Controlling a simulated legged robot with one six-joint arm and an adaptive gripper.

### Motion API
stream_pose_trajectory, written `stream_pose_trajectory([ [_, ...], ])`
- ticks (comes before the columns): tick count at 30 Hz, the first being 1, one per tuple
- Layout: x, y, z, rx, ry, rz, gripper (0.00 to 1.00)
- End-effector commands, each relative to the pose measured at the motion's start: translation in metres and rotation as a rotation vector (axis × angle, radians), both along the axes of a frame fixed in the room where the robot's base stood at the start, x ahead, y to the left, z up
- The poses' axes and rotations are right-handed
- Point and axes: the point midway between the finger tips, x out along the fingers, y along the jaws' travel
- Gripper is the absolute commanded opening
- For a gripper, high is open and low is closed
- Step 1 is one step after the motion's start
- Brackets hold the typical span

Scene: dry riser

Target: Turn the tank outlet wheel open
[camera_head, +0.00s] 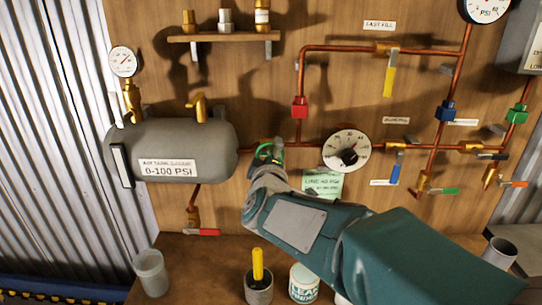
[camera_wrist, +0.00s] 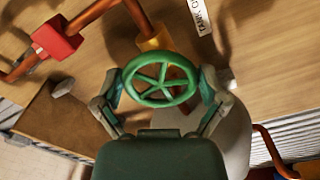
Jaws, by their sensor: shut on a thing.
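The tank outlet wheel (camera_wrist: 160,80) is a green spoked handwheel, seen in the wrist view in front of a brass valve body (camera_wrist: 156,40). My gripper (camera_wrist: 160,88) has one finger on each side of the wheel's rim and is shut on it. In the head view my gripper (camera_head: 268,155) is at the pipe just right of the grey tank (camera_head: 215,145). There only a bit of the green wheel (camera_head: 264,150) shows, and my gripper hides the rest. A label (camera_wrist: 199,16) beside the valve is cut off at the picture edge.
A pressure dial (camera_head: 346,150) sits close to the right of my gripper, with a green note (camera_head: 322,184) below it. Copper pipes with a red block (camera_head: 299,108) rise above. A cup with a yellow handle (camera_head: 258,285) and a white tub (camera_head: 303,283) stand below my arm.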

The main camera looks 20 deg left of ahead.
Motion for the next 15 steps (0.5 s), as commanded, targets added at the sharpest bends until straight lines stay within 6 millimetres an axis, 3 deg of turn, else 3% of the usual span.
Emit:
stream_pose_trajectory([
  [1, -0.0008, 0.0012, -0.0071, -0.05, 0.004, 0.005, 0.44],
  [15, -0.0008, 0.0011, -0.0061, -0.44, -0.091, 0.007, 0.44],
])
